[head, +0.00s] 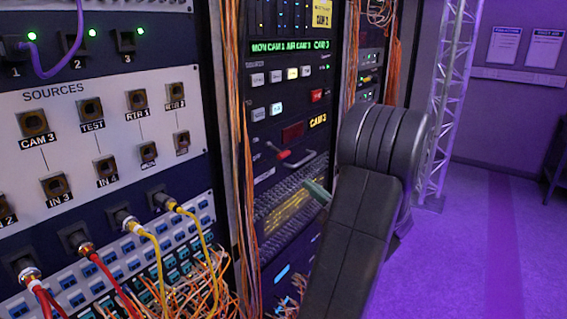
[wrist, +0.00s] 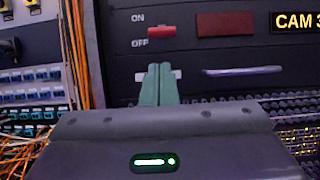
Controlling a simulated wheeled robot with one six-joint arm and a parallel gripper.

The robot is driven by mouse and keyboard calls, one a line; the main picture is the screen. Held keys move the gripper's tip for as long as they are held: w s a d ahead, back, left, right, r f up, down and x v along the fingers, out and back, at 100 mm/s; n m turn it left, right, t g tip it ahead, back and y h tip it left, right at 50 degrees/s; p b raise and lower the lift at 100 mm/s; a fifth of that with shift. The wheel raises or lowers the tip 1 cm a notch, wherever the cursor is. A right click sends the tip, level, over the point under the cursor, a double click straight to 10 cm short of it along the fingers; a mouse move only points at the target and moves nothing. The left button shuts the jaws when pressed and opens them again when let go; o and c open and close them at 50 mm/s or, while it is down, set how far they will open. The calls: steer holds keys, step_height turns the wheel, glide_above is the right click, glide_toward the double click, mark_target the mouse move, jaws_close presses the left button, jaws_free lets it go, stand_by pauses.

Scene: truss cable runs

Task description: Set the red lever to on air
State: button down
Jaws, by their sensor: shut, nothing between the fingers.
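The red lever (wrist: 162,31) is a short red bar on a dark rack panel. In the wrist view it sits right of the ON and OFF labels, at a height between them; its exact setting is hard to tell. It also shows small in the head view (head: 284,155). My gripper (wrist: 160,68) has green fingers, shut together and empty. The tips appear just below the lever in the wrist view, with a small gap in the picture; depth is unclear. In the head view my gripper (head: 313,186) is partly hidden by my dark arm.
A dark red window (wrist: 224,24) and a CAM 3 display (wrist: 297,21) are right of the lever. A pale handle (wrist: 242,70) is at lower right. Orange cables (head: 238,150) hang left of the rack. A patch panel (head: 95,135) stands at left. Purple floor (head: 470,250) is open at right.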

mark_target(277, 150)
steer(key=p+x, duration=0.1)
steer(key=x, duration=0.9)
steer(key=shift+p, duration=0.35)
steer(key=shift+r, duration=0.15)
